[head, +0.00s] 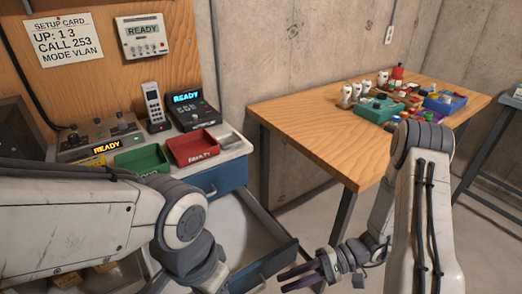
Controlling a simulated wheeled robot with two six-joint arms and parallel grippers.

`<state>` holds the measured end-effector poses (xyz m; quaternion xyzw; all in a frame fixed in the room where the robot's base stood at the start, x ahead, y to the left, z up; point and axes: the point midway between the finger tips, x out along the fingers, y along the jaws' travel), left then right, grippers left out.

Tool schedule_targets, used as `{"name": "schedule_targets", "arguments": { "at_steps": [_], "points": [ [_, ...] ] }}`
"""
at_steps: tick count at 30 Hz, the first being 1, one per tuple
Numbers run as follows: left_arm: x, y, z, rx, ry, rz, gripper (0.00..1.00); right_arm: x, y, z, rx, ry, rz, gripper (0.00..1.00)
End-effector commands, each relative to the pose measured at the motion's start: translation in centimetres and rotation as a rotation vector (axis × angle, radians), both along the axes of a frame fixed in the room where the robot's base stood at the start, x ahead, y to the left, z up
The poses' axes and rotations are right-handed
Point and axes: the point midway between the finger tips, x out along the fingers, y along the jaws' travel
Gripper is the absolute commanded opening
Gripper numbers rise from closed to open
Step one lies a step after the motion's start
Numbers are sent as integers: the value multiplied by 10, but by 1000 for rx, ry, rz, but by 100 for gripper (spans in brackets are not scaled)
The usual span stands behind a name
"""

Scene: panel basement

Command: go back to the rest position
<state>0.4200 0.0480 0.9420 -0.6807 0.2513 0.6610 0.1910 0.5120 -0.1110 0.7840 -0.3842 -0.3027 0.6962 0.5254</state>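My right gripper (305,275) hangs low at the bottom centre. Its dark fingers point left, look apart, and have nothing visible between them. It is in front of the right corner of a pulled-out drawer (283,254). My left arm comes in from the left, across the front of the bench, and bends down at its wrist. The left gripper is below the picture's edge and hidden.
A green tray (140,158) and red tray (192,148) sit on the bench beside a handset (152,106) and lit READY units. The open drawer juts out below. A wooden table (300,118) with small parts stands right, partly behind my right arm.

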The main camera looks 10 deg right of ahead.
Motion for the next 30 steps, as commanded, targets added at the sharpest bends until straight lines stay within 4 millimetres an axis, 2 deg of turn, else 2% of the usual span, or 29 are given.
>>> {"name": "schedule_targets", "arguments": {
  "at_steps": [5,11,18,24,30],
  "points": [
    [0,0,8,0,0,0,52,-7,10,22,-65,-7,116,25],
    [0,0,29,0,0,0,52,-37,33,81,-318,-65,457,25],
    [0,0,52,0,0,0,52,-71,45,147,-684,-290,766,25],
    [0,0,71,0,0,0,52,-85,53,198,-916,-597,863,25],
    [0,0,81,0,0,0,52,-91,60,231,-1002,-843,846,25]
  ]
}}
